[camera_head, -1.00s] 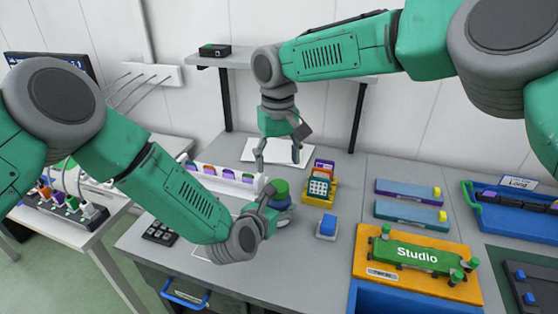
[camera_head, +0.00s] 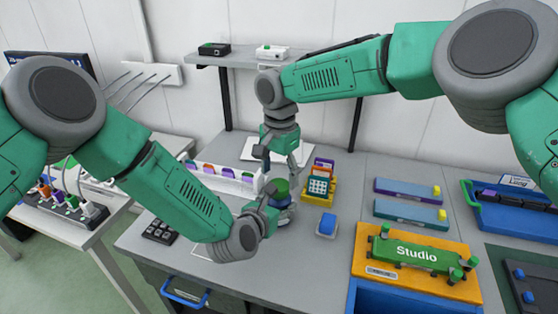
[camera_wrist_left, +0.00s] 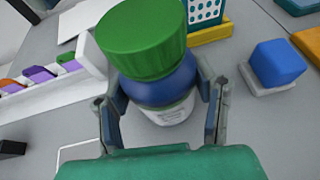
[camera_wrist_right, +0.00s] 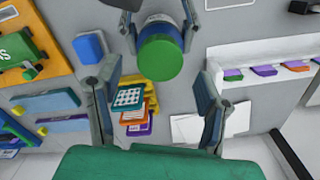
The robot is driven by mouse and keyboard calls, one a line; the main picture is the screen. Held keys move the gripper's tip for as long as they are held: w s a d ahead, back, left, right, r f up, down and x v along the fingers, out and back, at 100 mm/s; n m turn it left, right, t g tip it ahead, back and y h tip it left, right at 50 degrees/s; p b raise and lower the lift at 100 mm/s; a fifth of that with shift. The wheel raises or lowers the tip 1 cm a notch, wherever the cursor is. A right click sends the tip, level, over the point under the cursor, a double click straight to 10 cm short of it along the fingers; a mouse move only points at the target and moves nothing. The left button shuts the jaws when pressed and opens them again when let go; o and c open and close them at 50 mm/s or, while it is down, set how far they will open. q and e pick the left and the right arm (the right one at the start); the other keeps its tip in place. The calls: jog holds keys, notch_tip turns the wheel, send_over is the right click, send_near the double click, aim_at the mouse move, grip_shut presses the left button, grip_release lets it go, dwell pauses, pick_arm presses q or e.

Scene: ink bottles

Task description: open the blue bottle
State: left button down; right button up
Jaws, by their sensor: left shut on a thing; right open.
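The blue bottle (camera_wrist_left: 165,90) has a broad green ridged cap (camera_wrist_left: 142,38) and a pale label. It stands upright in the left wrist view, with the cap on. My left gripper (camera_head: 270,208) is shut on the bottle's body, one finger on each side, below the cap. The green cap also shows in the head view (camera_head: 281,190) and in the right wrist view (camera_wrist_right: 160,58). My right gripper (camera_head: 278,168) is open and points down above the cap. In the right wrist view the cap appears between its spread fingers, apparently untouched.
A blue cube on a small base (camera_head: 327,225) stands right of the bottle. A yellow holder with cards (camera_head: 320,190) is behind it. A white rack with coloured pieces (camera_head: 222,178) is at the left.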

aim_at(281, 184)
pick_arm(q)
jog(key=shift+d, duration=0.3)
pick_arm(e)
jog(key=shift+d+f, duration=0.15)
jog(key=shift+f, duration=0.75)
jog(key=shift+d+f, duration=0.15)
jog(key=shift+f, duration=0.7)
